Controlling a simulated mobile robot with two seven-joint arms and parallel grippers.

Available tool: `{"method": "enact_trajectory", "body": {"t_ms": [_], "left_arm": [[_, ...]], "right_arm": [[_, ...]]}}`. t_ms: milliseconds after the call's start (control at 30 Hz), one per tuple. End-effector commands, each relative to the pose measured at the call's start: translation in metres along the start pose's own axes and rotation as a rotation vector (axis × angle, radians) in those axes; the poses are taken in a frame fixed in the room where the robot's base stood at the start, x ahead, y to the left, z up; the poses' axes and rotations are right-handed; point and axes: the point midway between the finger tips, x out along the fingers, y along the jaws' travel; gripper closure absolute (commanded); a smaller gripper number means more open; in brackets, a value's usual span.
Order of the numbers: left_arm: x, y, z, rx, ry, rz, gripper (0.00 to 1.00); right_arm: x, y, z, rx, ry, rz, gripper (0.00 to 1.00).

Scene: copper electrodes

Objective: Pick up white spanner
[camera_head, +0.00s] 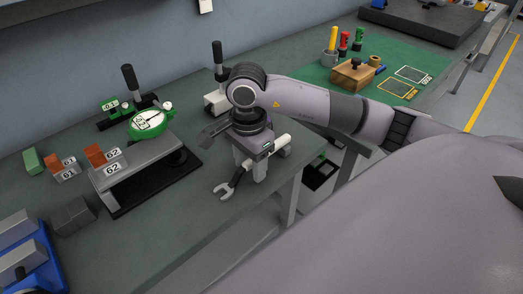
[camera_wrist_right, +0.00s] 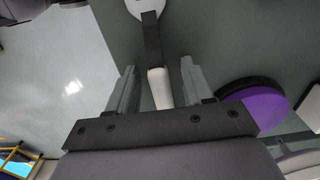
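The white spanner (camera_head: 222,191) has a pale open jaw, a dark shaft and a white handle. In the head view its jaw points to the lower left near the table's front edge, and its handle end shows right of my right gripper (camera_head: 250,168). In the right wrist view the spanner's white handle (camera_wrist_right: 160,88) lies between the two fingers of my right gripper (camera_wrist_right: 158,85), with a gap on each side. The fingers are open and point down around it. My left gripper is not in view.
Left on the grey-green table, a metal plate (camera_head: 140,165) stands near a green dial gauge (camera_head: 149,124) and copper-coloured blocks (camera_head: 96,155). A blue fixture (camera_head: 40,262) is at lower left. A wooden block (camera_head: 354,75) rests on the green mat. The table's front edge is close to the spanner.

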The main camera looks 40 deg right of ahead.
Motion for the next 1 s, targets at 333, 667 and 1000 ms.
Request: {"method": "enact_trajectory", "body": {"t_ms": [333, 667, 1000], "left_arm": [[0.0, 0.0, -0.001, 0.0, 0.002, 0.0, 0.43], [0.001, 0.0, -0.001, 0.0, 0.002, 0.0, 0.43], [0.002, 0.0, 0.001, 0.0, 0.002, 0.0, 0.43]], "right_arm": [[-0.001, 0.0, 0.0, 0.0, 0.0, -0.002, 1.0], [-0.013, -0.001, 0.0, 0.0, 0.0, -0.005, 1.0], [-0.092, -0.002, 0.0, -0.001, 0.0, -0.012, 1.0]]}}
